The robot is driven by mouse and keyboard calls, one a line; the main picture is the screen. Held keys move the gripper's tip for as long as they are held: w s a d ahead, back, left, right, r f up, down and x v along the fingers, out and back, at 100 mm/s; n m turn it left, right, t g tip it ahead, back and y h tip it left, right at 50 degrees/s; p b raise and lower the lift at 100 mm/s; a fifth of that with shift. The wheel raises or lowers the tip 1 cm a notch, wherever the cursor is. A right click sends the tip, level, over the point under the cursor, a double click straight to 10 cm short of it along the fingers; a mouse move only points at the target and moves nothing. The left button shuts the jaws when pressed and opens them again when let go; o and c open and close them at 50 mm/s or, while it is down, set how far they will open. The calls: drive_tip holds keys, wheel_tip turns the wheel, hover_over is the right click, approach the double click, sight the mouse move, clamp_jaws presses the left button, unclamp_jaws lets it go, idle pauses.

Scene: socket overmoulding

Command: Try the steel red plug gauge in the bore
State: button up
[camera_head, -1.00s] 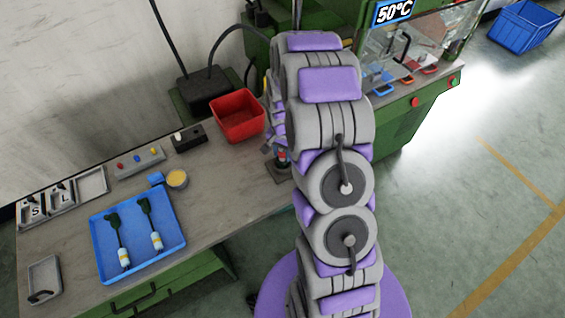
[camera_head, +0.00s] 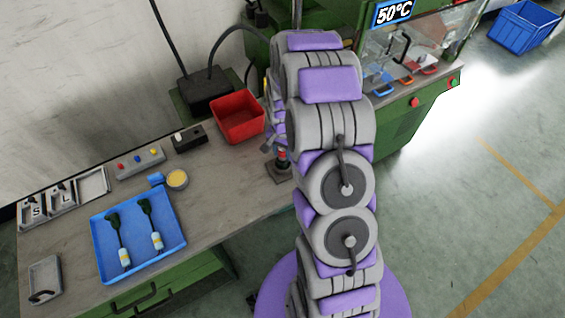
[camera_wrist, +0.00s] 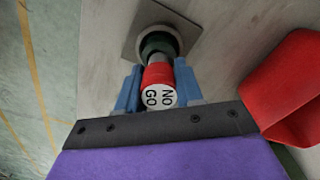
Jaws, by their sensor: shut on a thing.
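In the wrist view my gripper (camera_wrist: 158,92) has its two blue fingers shut on the red plug gauge (camera_wrist: 159,78), whose white end face reads "NO GO". The gauge's steel end points at a dark green socket with a pale ring (camera_wrist: 157,40), which stands on a square grey plate (camera_wrist: 130,45). The steel tip meets or overlaps the socket's mouth; I cannot tell how deep it sits. In the head view the red gauge (camera_head: 281,154) shows small above the dark plate (camera_head: 281,175), beside my arm, which hides most of my gripper.
A red bin (camera_head: 238,117) stands close to the fixture, also at right in the wrist view (camera_wrist: 290,85). A blue tray (camera_head: 110,262) holds two dark green cabled parts. A yellow-topped cup (camera_head: 177,180) and button box (camera_head: 140,162) are on the bench. The green machine reads 50°C.

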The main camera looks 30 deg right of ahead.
drive_tip(key=shift+r, duration=0.25)
drive_tip(key=shift+r+p, duration=0.8)
drive_tip(key=shift+r, duration=1.55)
